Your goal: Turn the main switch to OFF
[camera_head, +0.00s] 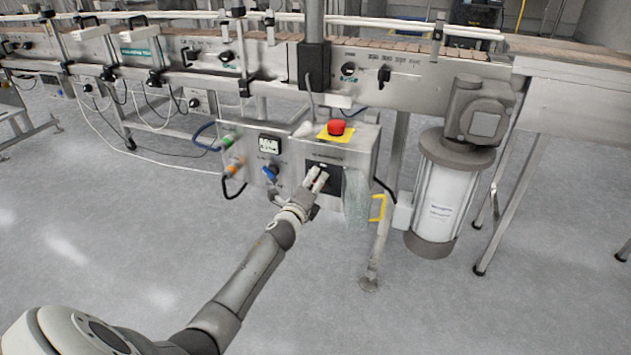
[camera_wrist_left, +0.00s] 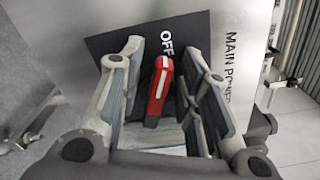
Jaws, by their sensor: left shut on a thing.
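The main switch is a red handle (camera_wrist_left: 158,92) with a white stripe on a black plate. In the left wrist view its upper end lies close to the word OFF, and MAIN POWER is printed on the panel to the right. In the head view my left gripper (camera_head: 318,179) reaches up to the black plate (camera_head: 333,182) on the control box (camera_head: 352,145) and hides the handle there. My right gripper is not in view.
A red emergency button (camera_head: 336,127) on a yellow plate tops the box. A blue knob (camera_head: 269,173) and hose fittings sit left of the switch. A motor (camera_head: 440,190) stands to the right, a conveyor (camera_head: 200,60) runs behind, and the floor in front is clear.

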